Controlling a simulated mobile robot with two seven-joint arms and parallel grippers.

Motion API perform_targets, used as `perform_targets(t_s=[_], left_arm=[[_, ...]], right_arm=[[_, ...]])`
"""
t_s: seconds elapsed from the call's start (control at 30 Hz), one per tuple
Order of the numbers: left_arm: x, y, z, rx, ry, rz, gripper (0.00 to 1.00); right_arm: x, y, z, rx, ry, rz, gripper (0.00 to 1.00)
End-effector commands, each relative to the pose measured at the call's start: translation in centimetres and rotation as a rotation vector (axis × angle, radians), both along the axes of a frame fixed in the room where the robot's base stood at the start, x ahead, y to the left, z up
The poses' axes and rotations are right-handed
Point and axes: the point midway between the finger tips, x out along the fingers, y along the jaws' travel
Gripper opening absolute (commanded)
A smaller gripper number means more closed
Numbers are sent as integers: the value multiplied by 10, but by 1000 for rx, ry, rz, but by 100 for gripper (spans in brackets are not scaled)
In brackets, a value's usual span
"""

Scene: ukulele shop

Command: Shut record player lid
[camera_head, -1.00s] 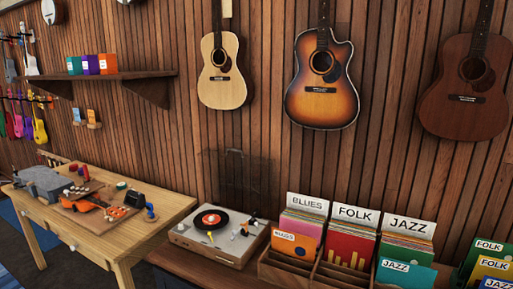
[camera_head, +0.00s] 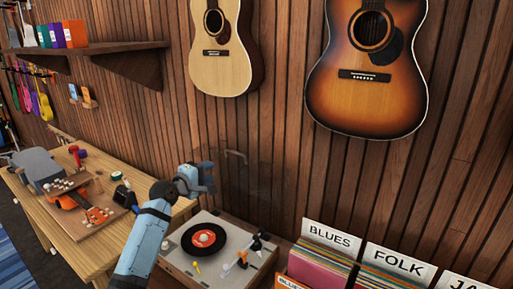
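The record player (camera_head: 183,262) stands on the low wooden bench, with a black record (camera_head: 222,240) with a red label on its platter. Its dark see-through lid (camera_head: 250,185) stands upright at the back of the player, in front of the slatted wall, so it is open. My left gripper (camera_head: 207,178) is in the air left of the lid and above the back left of the player, seemingly apart from the lid. I cannot tell how far its fingers are spread. My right gripper is out of view.
A wooden worktable (camera_head: 90,245) with an orange ukulele (camera_head: 72,200) and tools stands on the left, partly behind my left arm. Record crates with BLUES (camera_head: 332,237) and FOLK (camera_head: 398,262) dividers stand right of the player. Guitars hang on the wall above.

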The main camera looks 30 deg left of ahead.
Motion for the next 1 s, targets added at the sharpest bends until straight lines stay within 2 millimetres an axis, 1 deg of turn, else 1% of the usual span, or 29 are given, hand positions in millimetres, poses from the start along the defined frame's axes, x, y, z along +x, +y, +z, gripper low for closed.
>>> perform_targets(t_s=[0.03, 0.17, 0.27, 0.43, 0.6, 0.7, 0.83, 1.0], left_arm=[[1, 3, 4, -15, -5, 1, 38], [7, 4, 9, -30, -10, 2, 38], [19, 3, 8, -30, -10, 2, 38], [53, 1, 7, -29, -10, 2, 38], [90, -3, 3, -28, -10, 2, 38], [108, -4, 1, -27, -9, 2, 38], [126, -6, -2, -27, -9, 1, 38], [137, -6, -3, -25, -9, 2, 38]], right_arm=[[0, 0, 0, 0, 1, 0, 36], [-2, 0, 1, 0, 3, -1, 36], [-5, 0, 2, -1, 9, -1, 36], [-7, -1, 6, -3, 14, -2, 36], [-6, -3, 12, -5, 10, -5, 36], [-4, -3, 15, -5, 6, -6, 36], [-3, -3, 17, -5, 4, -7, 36], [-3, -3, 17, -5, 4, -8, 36]])
